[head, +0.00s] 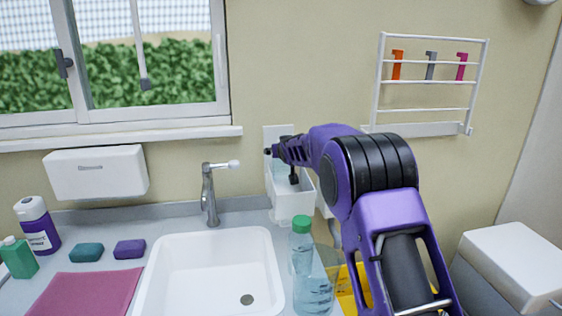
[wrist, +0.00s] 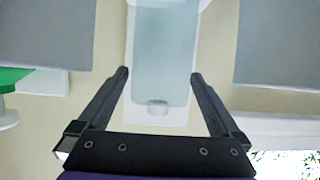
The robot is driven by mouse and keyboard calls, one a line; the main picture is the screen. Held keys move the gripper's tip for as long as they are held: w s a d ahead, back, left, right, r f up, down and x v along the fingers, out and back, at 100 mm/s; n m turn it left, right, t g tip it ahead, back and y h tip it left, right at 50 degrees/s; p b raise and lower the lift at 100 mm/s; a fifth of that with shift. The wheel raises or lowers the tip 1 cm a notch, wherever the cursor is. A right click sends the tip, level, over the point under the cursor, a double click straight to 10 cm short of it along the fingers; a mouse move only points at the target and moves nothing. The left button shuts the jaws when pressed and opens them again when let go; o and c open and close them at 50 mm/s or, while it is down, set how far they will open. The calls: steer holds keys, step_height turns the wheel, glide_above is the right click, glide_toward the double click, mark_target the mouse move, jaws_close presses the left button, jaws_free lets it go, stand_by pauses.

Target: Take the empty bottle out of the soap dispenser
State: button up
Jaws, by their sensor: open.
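The soap dispenser (head: 291,205) is a white holder on the wall behind the sink's right side. A pale, see-through bottle (wrist: 163,50) stands in it. The bottle also shows partly behind my gripper in the head view (head: 279,172). My gripper (head: 282,166) is at the dispenser, its jaws open. In the wrist view the fingertips (wrist: 160,76) lie one on each side of the bottle, with gaps visible on both sides. I see no liquid level in the bottle. A clear bluish bottle with a green cap (head: 312,285) stands on the counter below the dispenser.
The white sink (head: 165,275) and its tap (head: 209,195) are left of the dispenser. A white box (head: 97,173) hangs on the wall further left. Bottles, two sponges and a pink cloth (head: 85,293) lie at the left. A yellow item (head: 347,290) is partly hidden by my arm.

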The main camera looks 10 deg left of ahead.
steer(key=shift+c, duration=0.3)
steer(key=c, duration=1.3)
steer(key=shift+o, duration=0.2)
steer(key=shift+r, duration=0.15)
step_height(320, 180, up, 18)
steer(key=shift+f+p, duration=0.2)
steer(key=shift+p, duration=0.3)
